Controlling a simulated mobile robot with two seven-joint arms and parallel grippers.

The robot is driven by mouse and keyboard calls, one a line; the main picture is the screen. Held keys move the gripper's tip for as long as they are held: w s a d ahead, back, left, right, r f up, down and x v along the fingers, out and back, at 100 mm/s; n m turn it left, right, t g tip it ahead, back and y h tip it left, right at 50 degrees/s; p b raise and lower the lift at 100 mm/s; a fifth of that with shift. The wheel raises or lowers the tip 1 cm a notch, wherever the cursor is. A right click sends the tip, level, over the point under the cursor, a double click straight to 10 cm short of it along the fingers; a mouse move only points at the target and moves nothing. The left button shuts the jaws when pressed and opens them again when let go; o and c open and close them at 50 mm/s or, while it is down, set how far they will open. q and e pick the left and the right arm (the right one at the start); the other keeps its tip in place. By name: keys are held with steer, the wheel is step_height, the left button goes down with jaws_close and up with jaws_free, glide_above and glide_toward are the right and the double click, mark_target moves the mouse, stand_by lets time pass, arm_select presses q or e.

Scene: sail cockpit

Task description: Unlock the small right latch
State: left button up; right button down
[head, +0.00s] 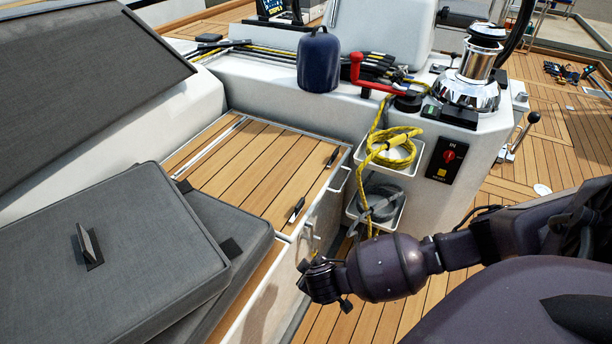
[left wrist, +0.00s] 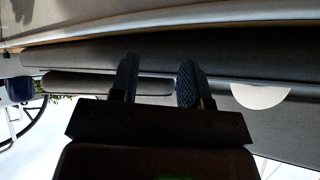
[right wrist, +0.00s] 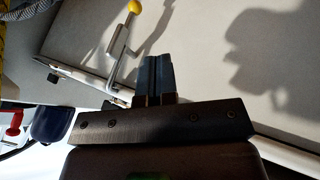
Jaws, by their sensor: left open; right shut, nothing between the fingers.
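A metal latch lever (right wrist: 119,50) with a yellow ball knob (right wrist: 134,7) stands out from the white locker side in the right wrist view. In the head view a small metal latch part (head: 306,240) shows on the locker front, just above my right gripper (head: 305,268). My right gripper is shut and empty; its fingers (right wrist: 158,75) are just right of the lever and appear apart from it. My arm partly hides the latch in the head view. My left gripper (left wrist: 158,82) is open and empty in the left wrist view, outside the head view.
The teak locker lid (head: 250,165) carries two dark fittings. Grey cushions (head: 120,250) lie left. Right of the locker are trays with yellow rope (head: 392,145) and grey rope (head: 378,203), a black switch panel (head: 446,160) and a winch (head: 470,75). Teak floor lies below.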

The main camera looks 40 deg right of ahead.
mark_target(310, 240)
arm_select(q)
steer(key=shift+w+d+f+m+t+b, duration=0.2)
steer(key=shift+w+d+m+b, duration=0.2)
steer(key=shift+b, duration=0.95)
steer(key=shift+w+d+f+m+t+b, duration=0.25)
steer(key=shift+w+b, duration=0.2)
steer(key=shift+b, duration=0.9)
arm_select(e)
steer(key=w+d+f, duration=0.6)
steer(key=f, duration=0.1)
steer(key=shift+w+d+f, duration=0.25)
steer(key=shift+f, duration=0.1)
